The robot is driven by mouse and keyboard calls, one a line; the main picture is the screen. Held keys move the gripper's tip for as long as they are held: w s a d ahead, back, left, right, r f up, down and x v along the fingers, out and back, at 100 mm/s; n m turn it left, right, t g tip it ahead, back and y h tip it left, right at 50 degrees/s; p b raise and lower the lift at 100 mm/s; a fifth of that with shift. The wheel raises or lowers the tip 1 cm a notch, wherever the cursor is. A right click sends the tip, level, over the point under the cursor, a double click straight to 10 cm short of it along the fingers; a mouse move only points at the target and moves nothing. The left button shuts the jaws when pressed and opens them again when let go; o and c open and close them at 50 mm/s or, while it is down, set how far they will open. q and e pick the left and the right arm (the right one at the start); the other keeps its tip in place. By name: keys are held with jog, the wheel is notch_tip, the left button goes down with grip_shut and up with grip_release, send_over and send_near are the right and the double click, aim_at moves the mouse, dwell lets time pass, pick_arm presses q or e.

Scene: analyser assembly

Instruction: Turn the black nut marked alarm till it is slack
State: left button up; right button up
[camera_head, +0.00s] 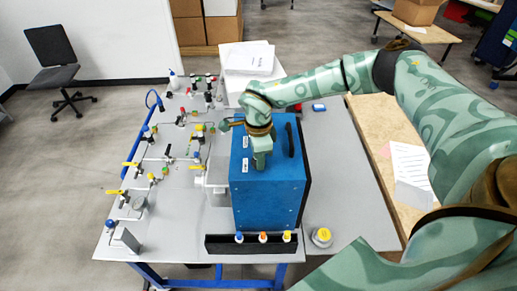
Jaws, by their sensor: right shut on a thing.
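My right arm reaches in from the right over the blue analyser box (267,195). The black nut marked alarm cannot be made out; the gripper and wrist cover that spot, and no marking is readable at this size. That the held thing is this nut cannot be confirmed by sight. My left gripper is not in view.
Valves and tubing with yellow, red and blue handles (131,164) fill the grey table's (340,215) left side. A black rack (222,244) with several coloured-cap bottles stands in front of the box. A yellow-lidded jar (322,236) is to its right. White boxes (248,58) stand behind.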

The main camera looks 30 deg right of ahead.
jog(key=n, duration=0.1)
jog(key=n+p, duration=0.1)
jog(key=n, duration=0.1)
jog(key=shift+r+n+p, duration=0.25)
jog(key=shift+n+p, duration=0.05)
jog(key=shift+n, duration=0.1)
jog(key=n+p, duration=0.1)
jog(key=n, duration=0.3)
jog(key=shift+n, duration=0.3)
jog(key=n+p, duration=0.1)
jog(key=n, duration=0.3)
jog(key=shift+f, duration=0.15)
jog(key=n, duration=0.3)
jog(key=shift+f+p, duration=0.15)
jog(key=shift+p, duration=0.2)
jog(key=o, duration=0.9)
